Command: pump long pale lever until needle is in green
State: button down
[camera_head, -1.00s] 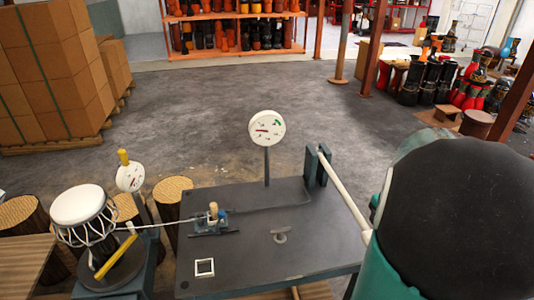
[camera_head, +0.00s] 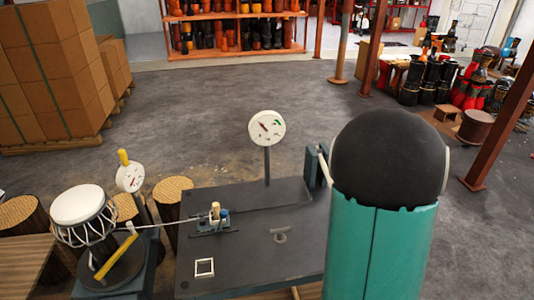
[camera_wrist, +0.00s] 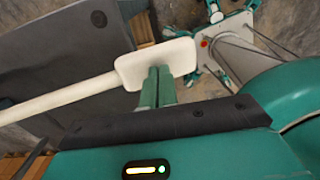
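The long pale lever shows only as a short piece (camera_head: 323,166) by its dark green pivot bracket in the head view; my arm hides the rest. In the wrist view the lever (camera_wrist: 70,101) runs in from the left and ends in a wide pale paddle (camera_wrist: 180,62). My gripper's green fingers (camera_wrist: 157,86) are close together and overlap the paddle's lower edge; they appear to touch it. The round white gauge (camera_head: 267,128) stands on a post behind the lever bench. Its needle points up and left, and its green mark is at the upper right.
The dark bench top (camera_head: 260,255) carries a small valve-like block with pegs (camera_head: 214,216) and a white square frame (camera_head: 204,267). A white-topped goblet drum (camera_head: 78,205) and a second gauge (camera_head: 131,178) stand at the left. Cardboard boxes (camera_head: 55,75) are stacked beyond. Open floor lies behind the bench.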

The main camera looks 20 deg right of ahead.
notch_tip(320, 180, up, 18)
jog(key=s, duration=0.1)
jog(key=shift+s, duration=0.15)
dwell(0.3)
jog(key=shift+a, duration=0.1)
dwell(0.5)
jog(key=f, duration=1.7)
jog(key=shift+w+f, duration=0.35)
jog(key=shift+w, duration=0.05)
jog(key=shift+f, duration=0.2)
notch_tip(320, 180, up, 18)
jog(key=s, duration=0.1)
dwell(0.5)
